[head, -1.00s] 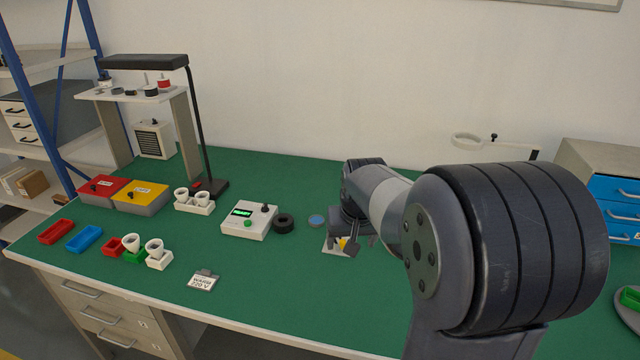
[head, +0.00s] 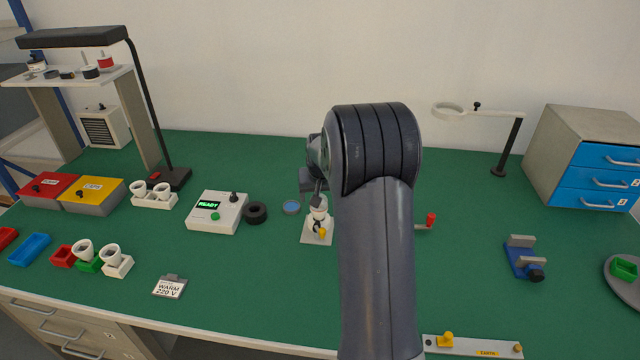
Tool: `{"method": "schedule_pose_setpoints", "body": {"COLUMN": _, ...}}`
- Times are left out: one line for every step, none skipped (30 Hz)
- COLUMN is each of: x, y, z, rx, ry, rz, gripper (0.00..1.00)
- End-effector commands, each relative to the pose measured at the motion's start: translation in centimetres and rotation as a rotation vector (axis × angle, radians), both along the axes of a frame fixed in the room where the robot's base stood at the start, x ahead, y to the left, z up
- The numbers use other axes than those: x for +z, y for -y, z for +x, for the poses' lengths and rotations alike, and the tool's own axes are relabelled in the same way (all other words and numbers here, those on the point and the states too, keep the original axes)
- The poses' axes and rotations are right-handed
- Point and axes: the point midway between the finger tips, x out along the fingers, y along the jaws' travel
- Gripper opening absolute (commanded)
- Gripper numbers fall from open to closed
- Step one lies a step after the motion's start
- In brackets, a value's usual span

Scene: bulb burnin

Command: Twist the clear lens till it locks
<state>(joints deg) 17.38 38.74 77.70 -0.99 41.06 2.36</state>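A small white holder (head: 317,223) with a yellow part stands on a pale base plate (head: 311,241) in the middle of the bench. My gripper (head: 318,196) is just above the holder's top, largely behind my arm. I cannot tell whether its fingers are open or shut, or whether they touch anything. I cannot make out a clear lens; it may be hidden at the holder's top.
A tester box (head: 217,212) reading READY and a black ring (head: 256,212) are to the left. A red-handled part (head: 428,221), a blue vise (head: 524,260) and blue drawers (head: 594,180) are to the right. The mat's front middle is clear, apart from my arm.

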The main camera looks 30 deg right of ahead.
Motion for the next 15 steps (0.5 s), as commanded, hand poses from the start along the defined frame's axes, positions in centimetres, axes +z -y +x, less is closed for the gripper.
{"method": "schedule_pose_setpoints", "body": {"x": -0.8, "y": 0.1, "z": 0.2, "rx": 0.000, "ry": -0.004, "rz": 0.001, "gripper": 0.72}}
{"method": "schedule_pose_setpoints", "body": {"x": -1.1, "y": 0.2, "z": 0.4, "rx": 0.000, "ry": -0.003, "rz": 0.001, "gripper": 0.72}}
{"method": "schedule_pose_setpoints", "body": {"x": -1.5, "y": 0.2, "z": 0.6, "rx": 0.000, "ry": -0.002, "rz": 0.001, "gripper": 0.72}}
{"method": "schedule_pose_setpoints", "body": {"x": -1.8, "y": 0.2, "z": 0.7, "rx": 0.000, "ry": -0.002, "rz": 0.001, "gripper": 0.72}}
{"method": "schedule_pose_setpoints", "body": {"x": -2.1, "y": 0.3, "z": 0.8, "rx": 0.000, "ry": -0.002, "rz": 0.001, "gripper": 0.72}}
{"method": "schedule_pose_setpoints", "body": {"x": -2.3, "y": 0.3, "z": 0.9, "rx": 0.000, "ry": -0.002, "rz": 0.001, "gripper": 0.72}}
{"method": "schedule_pose_setpoints", "body": {"x": -2.5, "y": 0.3, "z": 0.9, "rx": 0.000, "ry": -0.002, "rz": 0.001, "gripper": 0.72}}
{"method": "schedule_pose_setpoints", "body": {"x": -2.6, "y": 0.4, "z": 1.0, "rx": 0.000, "ry": -0.001, "rz": 0.000, "gripper": 0.72}}
{"method": "schedule_pose_setpoints", "body": {"x": -2.8, "y": 0.4, "z": 1.1, "rx": 0.000, "ry": -0.001, "rz": 0.000, "gripper": 0.72}}
{"method": "schedule_pose_setpoints", "body": {"x": -2.9, "y": 0.4, "z": 1.1, "rx": 0.000, "ry": -0.001, "rz": 0.000, "gripper": 0.72}}
{"method": "schedule_pose_setpoints", "body": {"x": -2.9, "y": 0.4, "z": 1.1, "rx": 0.000, "ry": 0.000, "rz": 0.000, "gripper": 0.72}}
{"method": "schedule_pose_setpoints", "body": {"x": -3.0, "y": 0.4, "z": 1.1, "rx": 0.000, "ry": 0.000, "rz": 0.000, "gripper": 0.72}}
{"method": "schedule_pose_setpoints", "body": {"x": -3.0, "y": 0.4, "z": 1.1, "rx": 0.000, "ry": 0.000, "rz": 0.000, "gripper": 0.72}}
{"method": "schedule_pose_setpoints", "body": {"x": -3.0, "y": 0.4, "z": 1.1, "rx": 0.000, "ry": 0.000, "rz": 0.000, "gripper": 0.72}}
{"method": "schedule_pose_setpoints", "body": {"x": -3.0, "y": 0.4, "z": 1.1, "rx": 0.000, "ry": 0.000, "rz": 0.000, "gripper": 0.72}}
